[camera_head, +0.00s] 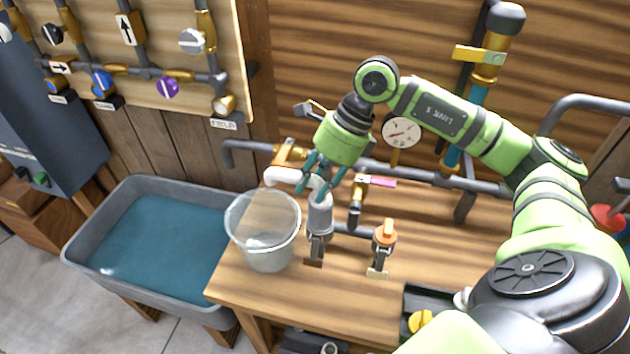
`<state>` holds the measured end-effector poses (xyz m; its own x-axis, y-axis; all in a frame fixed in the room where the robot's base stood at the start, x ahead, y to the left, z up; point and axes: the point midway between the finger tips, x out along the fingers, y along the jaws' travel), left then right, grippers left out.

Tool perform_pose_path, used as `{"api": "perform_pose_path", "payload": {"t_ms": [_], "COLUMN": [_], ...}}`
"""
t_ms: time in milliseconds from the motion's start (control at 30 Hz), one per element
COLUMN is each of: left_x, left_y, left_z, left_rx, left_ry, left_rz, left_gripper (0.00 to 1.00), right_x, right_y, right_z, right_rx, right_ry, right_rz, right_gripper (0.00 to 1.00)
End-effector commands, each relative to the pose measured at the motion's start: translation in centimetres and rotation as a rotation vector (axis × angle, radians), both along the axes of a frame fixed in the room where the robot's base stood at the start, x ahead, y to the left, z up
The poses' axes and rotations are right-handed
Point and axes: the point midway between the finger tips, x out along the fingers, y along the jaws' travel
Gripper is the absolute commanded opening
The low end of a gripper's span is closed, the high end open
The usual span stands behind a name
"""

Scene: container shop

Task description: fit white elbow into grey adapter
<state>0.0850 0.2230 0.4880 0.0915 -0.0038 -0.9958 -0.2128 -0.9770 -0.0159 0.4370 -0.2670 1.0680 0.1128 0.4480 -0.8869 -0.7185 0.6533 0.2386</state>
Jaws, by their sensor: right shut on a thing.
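The white elbow (284,175) is between the fingers of my right gripper (319,184), which is shut on it. One arm of the elbow points left over the clear bucket, and its other end points down. The grey adapter (320,217) stands upright on a pipe fitting on the wooden bench, directly below the gripper. The elbow's lower end is at the adapter's top. The fingers partly hide this spot, so I cannot tell whether it is inside the adapter or just touching it. My left gripper is not in view.
A clear bucket (263,250) stands left of the adapter on the bench (345,310). A valve with an orange handle (384,235) is close on the right. A pressure gauge (401,132) and pipes run behind. A grey water tub (75,250) stands at left.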

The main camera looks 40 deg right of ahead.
Motion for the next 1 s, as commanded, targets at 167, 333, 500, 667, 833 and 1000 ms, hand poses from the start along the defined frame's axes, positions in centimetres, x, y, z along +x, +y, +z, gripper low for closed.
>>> {"api": "perform_pose_path", "payload": {"t_ms": [167,333,500,667,833,1000], "left_x": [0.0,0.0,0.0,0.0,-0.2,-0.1], "left_y": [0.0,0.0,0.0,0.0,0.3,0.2], "left_z": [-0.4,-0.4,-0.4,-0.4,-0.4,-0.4], "left_rx": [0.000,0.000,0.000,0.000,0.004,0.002], "left_ry": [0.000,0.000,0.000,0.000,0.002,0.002], "left_rz": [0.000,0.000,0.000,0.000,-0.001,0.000], "left_gripper": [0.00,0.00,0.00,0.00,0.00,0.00], "right_x": [0.0,0.0,0.0,0.0,0.0,-0.2], "right_y": [0.0,0.0,0.0,0.0,-0.1,-1.0], "right_z": [-0.4,-0.3,-0.3,-0.3,-0.2,1.6], "right_rx": [0.000,0.000,0.000,0.000,-0.001,-0.002], "right_ry": [-0.001,-0.001,-0.001,0.000,-0.001,-0.004], "right_rz": [-0.001,-0.001,-0.001,0.000,0.000,-0.003], "right_gripper": [0.00,0.00,0.60,0.60,0.60,0.60]}}
